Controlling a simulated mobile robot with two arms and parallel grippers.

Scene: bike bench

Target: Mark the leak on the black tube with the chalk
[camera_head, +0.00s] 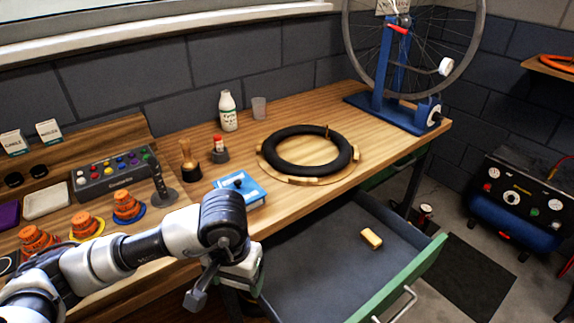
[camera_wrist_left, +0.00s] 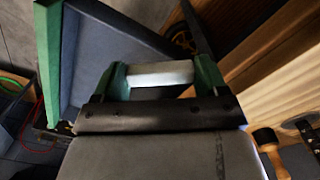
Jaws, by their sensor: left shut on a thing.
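The black tube (camera_head: 309,169) lies as a ring on a round wooden board (camera_head: 262,163) with small wooden blocks at its rim, on the workbench. I cannot make out a leak on it. My left gripper (camera_head: 222,284) is low in front of the bench, beside the open drawer and well apart from the tube. In the left wrist view my left gripper (camera_wrist_left: 161,77) is shut on a short whitish stick (camera_wrist_left: 160,74), which looks like the chalk. In the head view the stick is hidden. My right gripper is not in view.
A green-fronted drawer (camera_head: 310,262) stands open with a pale yellow block (camera_head: 371,238) inside. A blue box (camera_head: 240,190), a white bottle (camera_head: 228,111), a cup (camera_head: 259,107) and a brush (camera_head: 188,160) stand near the tube. A blue wheel stand (camera_head: 388,112) is at the bench's far end.

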